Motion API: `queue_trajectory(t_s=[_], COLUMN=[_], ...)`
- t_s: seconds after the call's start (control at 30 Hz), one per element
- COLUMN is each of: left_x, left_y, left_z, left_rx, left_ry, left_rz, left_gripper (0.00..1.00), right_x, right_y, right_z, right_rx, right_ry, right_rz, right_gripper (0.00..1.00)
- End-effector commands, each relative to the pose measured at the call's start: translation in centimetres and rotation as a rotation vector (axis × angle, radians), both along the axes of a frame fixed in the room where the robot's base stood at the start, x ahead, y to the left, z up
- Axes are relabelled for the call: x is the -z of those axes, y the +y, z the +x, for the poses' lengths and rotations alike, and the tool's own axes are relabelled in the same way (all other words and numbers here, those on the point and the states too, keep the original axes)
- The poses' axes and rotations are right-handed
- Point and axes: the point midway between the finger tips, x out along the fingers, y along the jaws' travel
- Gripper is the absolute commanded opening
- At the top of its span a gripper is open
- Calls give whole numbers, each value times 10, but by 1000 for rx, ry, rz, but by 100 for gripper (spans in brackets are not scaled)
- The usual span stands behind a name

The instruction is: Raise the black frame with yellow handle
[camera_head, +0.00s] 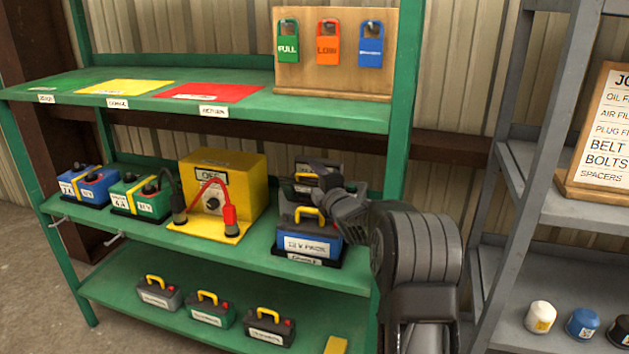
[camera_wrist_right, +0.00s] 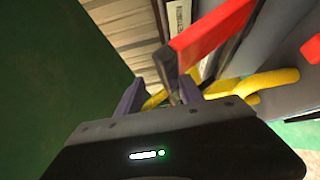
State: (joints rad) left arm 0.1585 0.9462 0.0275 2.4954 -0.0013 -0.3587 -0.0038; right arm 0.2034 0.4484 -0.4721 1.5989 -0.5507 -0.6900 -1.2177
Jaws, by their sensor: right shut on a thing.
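The black frame with a yellow handle (camera_head: 296,218) is at the right end of the middle green shelf, at the top of a blue battery pack (camera_head: 309,246) with a white label. I cannot tell whether it touches the pack. My right gripper (camera_head: 325,182) reaches in from the right, over the frame. In the right wrist view, the jaws (camera_wrist_right: 163,96) are closed around part of a yellow handle (camera_wrist_right: 267,82); a red bar with a dark end crosses in front. The exact grip is partly hidden. My left gripper is out of view.
A yellow switch box (camera_head: 245,180) with red and black clamps stands left of the pack. Another dark yellow-handled unit (camera_head: 330,167) is close behind. The upper green shelf (camera_head: 300,108) hangs above; its right post (camera_head: 404,80) is beside my arm. Grey shelving stands at right.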

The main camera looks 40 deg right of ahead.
Motion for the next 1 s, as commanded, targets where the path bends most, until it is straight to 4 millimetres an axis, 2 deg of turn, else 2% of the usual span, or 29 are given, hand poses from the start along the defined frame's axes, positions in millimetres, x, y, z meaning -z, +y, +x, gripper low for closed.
queue_trajectory(t_s=[0.3,0.33,0.63,1.0], left_x=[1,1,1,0], left_y=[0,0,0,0], left_z=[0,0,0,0], left_rx=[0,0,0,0], left_ry=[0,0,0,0], left_rz=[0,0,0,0], left_gripper=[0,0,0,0], right_x=[3,3,2,-5], right_y=[-7,-7,-7,-6], right_z=[3,3,3,4], right_rx=[2,2,2,1], right_ry=[11,11,8,3], right_rz=[2,2,1,1], right_gripper=[33,45,70,70])
